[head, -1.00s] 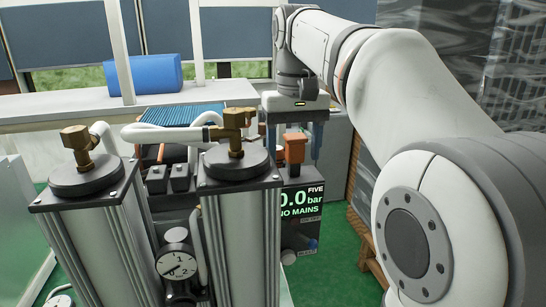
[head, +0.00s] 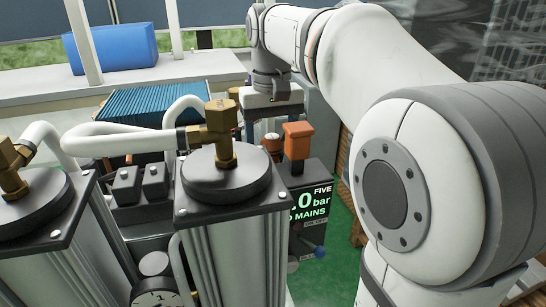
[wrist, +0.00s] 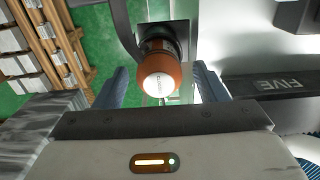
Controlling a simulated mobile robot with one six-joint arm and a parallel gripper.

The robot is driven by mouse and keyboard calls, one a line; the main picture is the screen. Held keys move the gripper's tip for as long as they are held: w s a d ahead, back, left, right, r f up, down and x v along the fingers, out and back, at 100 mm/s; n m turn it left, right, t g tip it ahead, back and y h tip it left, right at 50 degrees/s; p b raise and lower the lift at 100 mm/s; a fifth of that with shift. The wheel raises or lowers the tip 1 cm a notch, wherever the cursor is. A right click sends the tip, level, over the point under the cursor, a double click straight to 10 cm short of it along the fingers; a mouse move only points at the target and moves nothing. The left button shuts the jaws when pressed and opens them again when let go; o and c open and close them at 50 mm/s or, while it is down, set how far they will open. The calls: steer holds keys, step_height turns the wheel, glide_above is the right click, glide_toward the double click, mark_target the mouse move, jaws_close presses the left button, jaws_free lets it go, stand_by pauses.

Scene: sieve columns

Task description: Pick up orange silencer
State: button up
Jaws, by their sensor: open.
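The orange silencer (wrist: 160,76) is a round orange cap with a dark band and a pale label, on a dark fitting in the wrist view. My gripper (wrist: 160,73) is open, with one blue-grey finger on each side of it and gaps visible on both sides. The silencer seems clear of both fingers. In the head view a small round orange part (head: 272,143), apparently the silencer, shows below my gripper (head: 272,118), partly hidden. The fingers are mostly hidden there behind the column top.
A square orange block (head: 297,139) on a stem stands just right, above a black display box (head: 309,204) marked FIVE. A column with a brass fitting (head: 220,122) and white hose (head: 120,141) stands in front. A gauge (head: 157,297) is low. Green floor lies right.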

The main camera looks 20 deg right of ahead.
steer(key=shift+s+f, duration=0.1)
steer(key=shift+f, duration=0.85)
steer(key=shift+c, duration=0.2)
steer(key=c, duration=1.1)
